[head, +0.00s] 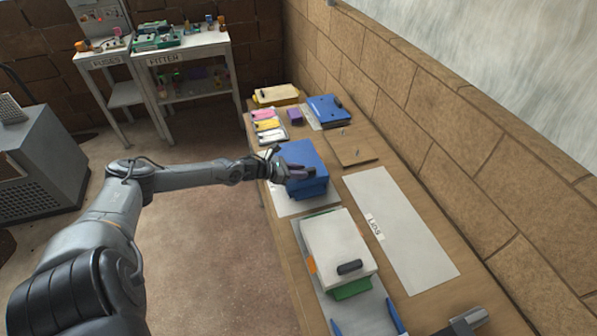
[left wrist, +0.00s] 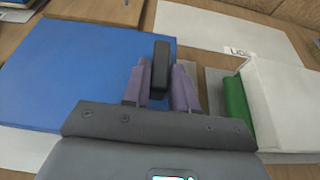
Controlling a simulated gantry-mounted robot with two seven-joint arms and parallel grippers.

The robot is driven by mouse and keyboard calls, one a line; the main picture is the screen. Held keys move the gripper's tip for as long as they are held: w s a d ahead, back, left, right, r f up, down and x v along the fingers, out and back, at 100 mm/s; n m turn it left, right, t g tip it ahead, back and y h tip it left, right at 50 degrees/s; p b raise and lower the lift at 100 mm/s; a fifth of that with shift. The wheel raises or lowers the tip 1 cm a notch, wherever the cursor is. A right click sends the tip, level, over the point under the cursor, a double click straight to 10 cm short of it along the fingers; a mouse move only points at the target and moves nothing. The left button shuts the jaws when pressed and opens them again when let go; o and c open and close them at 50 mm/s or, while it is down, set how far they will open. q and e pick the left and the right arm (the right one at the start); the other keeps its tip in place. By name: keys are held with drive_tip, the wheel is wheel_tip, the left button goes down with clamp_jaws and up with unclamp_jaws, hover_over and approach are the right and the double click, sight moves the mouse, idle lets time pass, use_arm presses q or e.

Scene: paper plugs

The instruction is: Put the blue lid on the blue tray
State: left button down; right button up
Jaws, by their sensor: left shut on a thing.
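The blue lid (head: 308,153) is a flat blue slab with a black handle (left wrist: 160,68). My left gripper (head: 292,173) is shut on this handle, with its purple fingers on both sides of it in the left wrist view. The lid also shows in the left wrist view (left wrist: 75,70), large at the left. In the head view the lid is over the blue tray (head: 307,190), whose front side shows below it. I cannot tell whether lid and tray touch. The tray's inside is hidden.
A white lid (head: 330,238) with a black handle sits over a green tray (head: 350,290) nearer me. A pale mat (head: 408,235) labelled LIDS lies bare at the right. Another blue piece (head: 328,110) and a yellow one (head: 276,95) are at the back. A wall bounds the right.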

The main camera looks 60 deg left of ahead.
use_arm(q)
drive_tip(key=shift+f+b, duration=0.35)
drive_tip(key=c, duration=0.8)
unclamp_jaws()
drive_tip(key=shift+s, duration=0.1)
drive_tip(key=p+v, duration=0.4)
drive_tip(key=v, duration=0.6)
drive_tip(key=shift+s+a, duration=0.15)
drive_tip(key=shift+s, duration=0.2)
